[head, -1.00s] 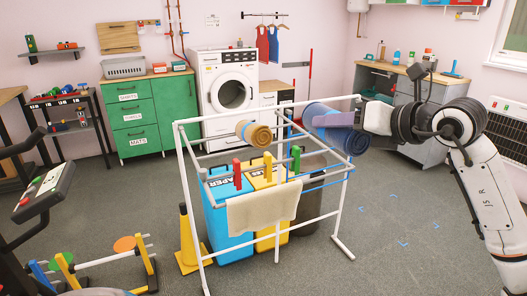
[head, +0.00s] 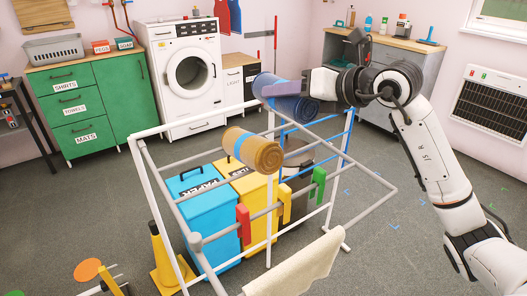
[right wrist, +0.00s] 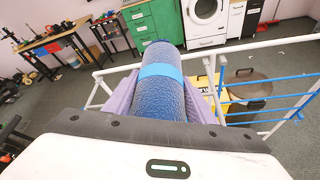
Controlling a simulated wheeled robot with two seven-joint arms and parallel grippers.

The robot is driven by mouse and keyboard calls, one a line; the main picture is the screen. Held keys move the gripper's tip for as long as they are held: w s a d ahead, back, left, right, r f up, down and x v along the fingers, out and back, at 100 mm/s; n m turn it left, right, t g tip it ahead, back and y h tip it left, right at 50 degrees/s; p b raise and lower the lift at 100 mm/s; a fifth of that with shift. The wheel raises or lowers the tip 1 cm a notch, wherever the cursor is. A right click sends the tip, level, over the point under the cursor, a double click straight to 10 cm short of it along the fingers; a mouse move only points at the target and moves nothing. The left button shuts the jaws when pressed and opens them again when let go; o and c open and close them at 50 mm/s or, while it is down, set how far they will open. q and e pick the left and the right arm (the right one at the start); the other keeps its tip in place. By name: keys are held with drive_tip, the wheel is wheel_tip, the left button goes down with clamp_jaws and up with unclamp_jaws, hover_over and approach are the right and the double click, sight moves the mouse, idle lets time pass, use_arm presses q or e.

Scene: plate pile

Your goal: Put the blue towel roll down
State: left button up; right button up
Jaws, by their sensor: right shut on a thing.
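A blue towel roll (head: 298,108) is held in my right gripper (head: 286,90), above the back of the white drying rack (head: 160,131) in the head view. In the right wrist view the roll (right wrist: 160,98) has a light blue band and lies between the two purplish fingers, which press on its sides. I cannot tell whether the roll touches a rail. A tan roll (head: 262,155) with a blue band sits on the rack, left of and nearer than the blue roll. My left gripper is not in view.
Red (head: 243,226), yellow (head: 285,203) and green (head: 319,184) clips are on a grey rail. A cream cloth (head: 300,268) hangs in front. Blue (head: 194,190) and yellow (head: 243,182) bins stand beneath. Blue bars (head: 347,133) lie at the rack's right; open floor is beyond.

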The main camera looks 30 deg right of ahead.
sight(287, 117)
drive_tip(key=f, duration=0.5)
drive_tip(key=shift+s+f, duration=0.1)
drive_tip(key=shift+s, duration=0.2)
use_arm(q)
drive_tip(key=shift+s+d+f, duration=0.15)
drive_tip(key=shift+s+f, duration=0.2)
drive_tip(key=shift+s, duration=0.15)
use_arm(e)
wheel_tip(287, 117, down, 4)
drive_tip(key=shift+r, duration=0.15)
use_arm(q)
drive_tip(key=shift+b, duration=0.3)
use_arm(e)
drive_tip(key=shift+f, duration=0.2)
drive_tip(key=o, duration=1.2)
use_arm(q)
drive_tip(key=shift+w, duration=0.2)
use_arm(e)
drive_tip(key=shift+r, duration=0.1)
